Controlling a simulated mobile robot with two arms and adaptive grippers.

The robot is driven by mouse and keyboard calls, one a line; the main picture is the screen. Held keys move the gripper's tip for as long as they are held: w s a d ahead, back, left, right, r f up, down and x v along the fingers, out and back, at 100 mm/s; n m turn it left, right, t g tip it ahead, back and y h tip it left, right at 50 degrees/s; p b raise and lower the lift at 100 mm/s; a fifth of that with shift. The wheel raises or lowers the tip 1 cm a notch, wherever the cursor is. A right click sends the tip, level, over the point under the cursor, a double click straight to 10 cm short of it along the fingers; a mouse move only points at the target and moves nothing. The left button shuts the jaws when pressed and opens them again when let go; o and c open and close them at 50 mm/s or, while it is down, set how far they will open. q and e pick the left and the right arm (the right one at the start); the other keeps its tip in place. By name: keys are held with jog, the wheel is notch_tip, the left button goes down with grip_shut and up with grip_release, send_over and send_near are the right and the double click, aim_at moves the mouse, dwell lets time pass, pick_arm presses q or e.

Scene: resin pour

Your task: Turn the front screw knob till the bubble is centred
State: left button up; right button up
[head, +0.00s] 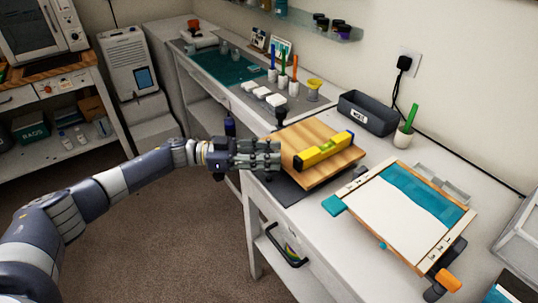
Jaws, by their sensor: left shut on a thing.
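A wooden board (341,165) lies on a dark base plate (286,190) on the white bench. A yellow spirit level (311,158) rests across the board; its bubble is too small to read. A dark knob (281,114) stands up at the board's back left corner. My left gripper (268,157) is at the board's left edge, its fingers closed at the board's near left side. The front screw knob is hidden by the fingers, which appear to be closed around it. My right gripper is out of view.
A dark grey bin (367,113) and a green-handled tool in a white cup (405,136) stand behind. A wood-framed screen (405,215) lies to the right.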

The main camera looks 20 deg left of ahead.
pick_arm(q)
jog(key=o, duration=0.9)
jog(key=shift+s+f, duration=0.1)
jog(key=shift+f, duration=0.25)
jog(key=shift+o, duration=1)
jog(key=shift+a+r, duration=0.1)
jog(key=shift+r, duration=0.05)
jog(key=shift+a, duration=0.1)
jog(key=v, duration=1.2)
